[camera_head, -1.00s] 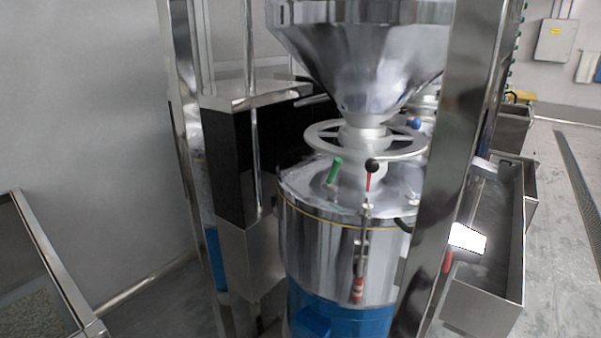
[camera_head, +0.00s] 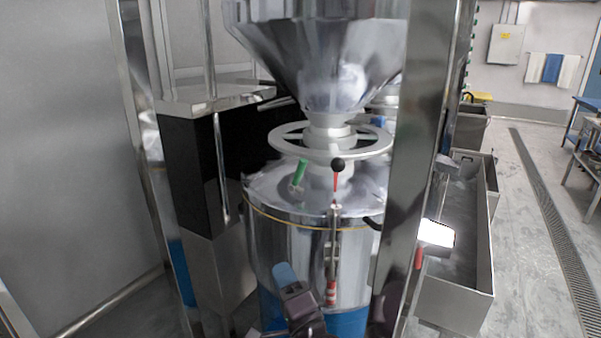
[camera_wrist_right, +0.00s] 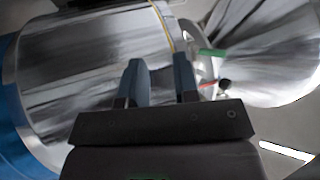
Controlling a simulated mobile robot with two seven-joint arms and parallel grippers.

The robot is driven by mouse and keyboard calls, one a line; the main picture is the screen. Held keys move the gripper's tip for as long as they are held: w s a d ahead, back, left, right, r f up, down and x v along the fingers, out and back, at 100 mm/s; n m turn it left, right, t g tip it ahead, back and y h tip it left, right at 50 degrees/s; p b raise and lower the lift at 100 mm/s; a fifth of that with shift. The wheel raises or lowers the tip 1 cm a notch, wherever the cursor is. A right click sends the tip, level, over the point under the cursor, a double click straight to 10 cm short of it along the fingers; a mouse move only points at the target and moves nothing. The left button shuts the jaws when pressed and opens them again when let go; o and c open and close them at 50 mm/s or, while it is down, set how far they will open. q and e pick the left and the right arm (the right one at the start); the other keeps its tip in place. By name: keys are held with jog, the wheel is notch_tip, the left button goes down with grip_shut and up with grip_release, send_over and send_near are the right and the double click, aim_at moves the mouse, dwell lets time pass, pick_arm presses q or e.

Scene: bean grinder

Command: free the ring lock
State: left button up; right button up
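The grinder's steel drum (camera_head: 290,235) has a yellowish band around its top and a blue base. On its front is an upright clamp (camera_head: 333,240) with a red lever and a black ball knob (camera_head: 338,165); I cannot tell whether this is the ring lock. A grey handwheel ring (camera_head: 290,146) sits above the lid, with a green handle (camera_head: 299,173) below it. My right gripper (camera_head: 285,274) is low in front of the drum, left of the clamp. In the right wrist view, its blue fingers (camera_wrist_right: 159,75) are apart with nothing between them. The knob also shows there (camera_wrist_right: 225,85).
A steel hopper (camera_head: 320,50) rises above the handwheel. A steel post (camera_head: 415,150) stands close on the right and another (camera_head: 145,150) on the left. A steel trough (camera_head: 455,290) is right of the drum, with open floor beyond.

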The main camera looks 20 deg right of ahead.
jog(key=w+r+m+t+h, duration=0.2)
jog(key=w+r+m+h, duration=0.55)
jog(key=m+h, duration=0.6)
jog(key=m+g+h, duration=1)
jog(key=m+g, duration=0.7)
jog(key=m, duration=1)
send_near(299, 168)
jog(key=shift+n, duration=0.25)
jog(key=p+x, duration=0.1)
jog(key=x, duration=0.8)
jog(key=shift+d+r, duration=0.15)
jog(key=shift+w+d+r, duration=0.15)
jog(key=shift+w+d, duration=0.1)
jog(key=shift+d, duration=0.3)
pick_arm(q)
jog(key=shift+s+a+r, duration=0.1)
jog(key=shift+s+r, duration=0.05)
jog(key=shift+s, duration=0.3)
pick_arm(e)
jog(key=shift+w+d, duration=0.1)
jog(key=shift+d, duration=0.05)
